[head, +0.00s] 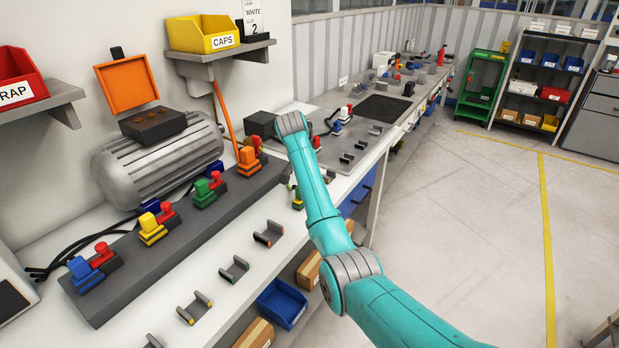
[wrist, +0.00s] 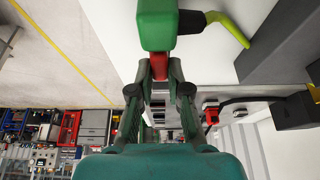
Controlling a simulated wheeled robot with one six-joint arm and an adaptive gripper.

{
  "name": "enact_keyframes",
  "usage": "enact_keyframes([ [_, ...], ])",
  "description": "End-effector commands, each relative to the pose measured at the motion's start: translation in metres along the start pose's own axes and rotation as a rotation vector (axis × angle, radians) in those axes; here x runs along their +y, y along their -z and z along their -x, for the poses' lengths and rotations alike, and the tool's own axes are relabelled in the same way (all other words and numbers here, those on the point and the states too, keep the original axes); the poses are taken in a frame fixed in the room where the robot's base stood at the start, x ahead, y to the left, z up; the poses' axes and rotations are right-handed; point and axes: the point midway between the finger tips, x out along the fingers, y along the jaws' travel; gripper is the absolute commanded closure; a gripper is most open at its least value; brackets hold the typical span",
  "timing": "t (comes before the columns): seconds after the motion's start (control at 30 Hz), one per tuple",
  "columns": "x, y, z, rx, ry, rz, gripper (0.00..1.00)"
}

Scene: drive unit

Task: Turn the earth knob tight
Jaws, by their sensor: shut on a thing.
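In the wrist view my gripper (wrist: 159,72) is shut on the narrow red knob (wrist: 160,60) joined to a green block (wrist: 157,24). A dark piece (wrist: 190,21) at the block's side carries a yellow-green lead (wrist: 231,28). The white bench top lies behind, to the right. My arm hides the fingers there. How far the knob is turned cannot be told.
A dark rail (head: 180,245) carries blue, yellow, green and orange blocks, several with red knobs. A grey motor (head: 165,160) stands behind it. Small grey holders (head: 234,268) line the bench's front. Open floor (head: 470,240) lies to the right.

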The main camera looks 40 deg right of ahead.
Motion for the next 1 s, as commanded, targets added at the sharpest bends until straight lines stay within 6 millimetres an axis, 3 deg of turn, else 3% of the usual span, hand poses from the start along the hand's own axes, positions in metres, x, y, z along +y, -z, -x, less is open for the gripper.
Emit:
enact_keyframes([
  [0.57, -0.0003, -0.0002, 0.0003, 0.0, -0.011, -0.028, 1.0],
  [0.6, -0.0003, -0.0002, 0.0004, 0.0, -0.011, -0.028, 0.76],
  [0.63, -0.0003, -0.0002, 0.0003, 0.0, -0.011, -0.028, 0.73],
  [1.0, -0.0004, 0.0001, 0.0043, 0.0, -0.01, -0.028, 0.73],
])
